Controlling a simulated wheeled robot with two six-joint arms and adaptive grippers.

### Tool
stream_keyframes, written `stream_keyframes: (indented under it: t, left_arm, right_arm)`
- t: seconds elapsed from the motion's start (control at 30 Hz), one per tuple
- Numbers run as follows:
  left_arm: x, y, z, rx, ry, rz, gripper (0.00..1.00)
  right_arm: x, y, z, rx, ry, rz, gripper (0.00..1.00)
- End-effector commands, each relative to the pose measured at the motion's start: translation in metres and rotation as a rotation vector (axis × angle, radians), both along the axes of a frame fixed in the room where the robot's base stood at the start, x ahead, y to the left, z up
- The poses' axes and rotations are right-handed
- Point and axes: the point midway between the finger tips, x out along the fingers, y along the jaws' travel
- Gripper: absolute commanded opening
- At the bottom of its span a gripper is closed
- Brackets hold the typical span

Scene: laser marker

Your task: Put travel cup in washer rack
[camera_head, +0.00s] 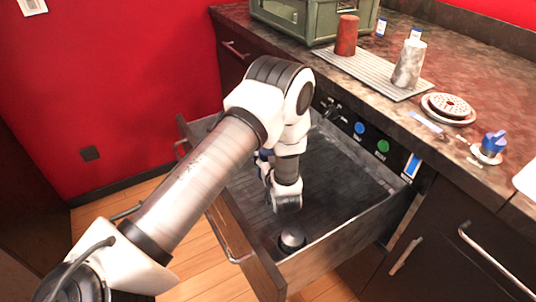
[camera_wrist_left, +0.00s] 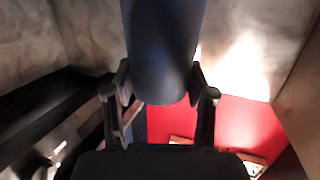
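The travel cup (camera_wrist_left: 163,45) shows in the left wrist view as a dark blue cylinder. It lies between the two fingers of my left gripper (camera_wrist_left: 162,82), which press against its sides. In the head view my left arm reaches down into the open washer drawer. My gripper (camera_head: 265,168) is mostly hidden behind my wrist there, with only a small blue patch showing beside it. The washer rack (camera_head: 335,180) is the dark ribbed floor inside the drawer. Whether the cup touches the rack cannot be told. My right gripper is out of view.
A round dark fitting (camera_head: 292,239) stands in the drawer's near corner. The drawer's front wall (camera_head: 232,237) and side walls enclose the rack. A red cup (camera_head: 347,36) and a grey-white cup (camera_head: 408,64) stand on a ribbed tray (camera_head: 372,75) on the counter.

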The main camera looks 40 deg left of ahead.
Motion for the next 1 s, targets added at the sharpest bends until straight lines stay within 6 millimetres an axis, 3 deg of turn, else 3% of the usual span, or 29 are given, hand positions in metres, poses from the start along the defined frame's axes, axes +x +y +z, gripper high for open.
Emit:
stream_keyframes:
  t: [0.07,0.43,0.8,1.0]
  left_arm:
    - [0.0,0.0,0.0,-0.001,0.001,0.0,0.8]
    - [-0.001,-0.001,0.006,0.0,0.001,-0.001,0.8]
    - [-0.043,-0.052,0.017,0.0,0.002,-0.003,0.8]
    - [-0.049,-0.056,0.018,0.0,0.0,0.0,0.8]
  right_arm:
    - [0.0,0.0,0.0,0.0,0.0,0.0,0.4]
    - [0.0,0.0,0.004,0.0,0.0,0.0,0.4]
    - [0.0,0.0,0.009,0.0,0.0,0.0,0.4]
    - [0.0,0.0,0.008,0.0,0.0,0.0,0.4]
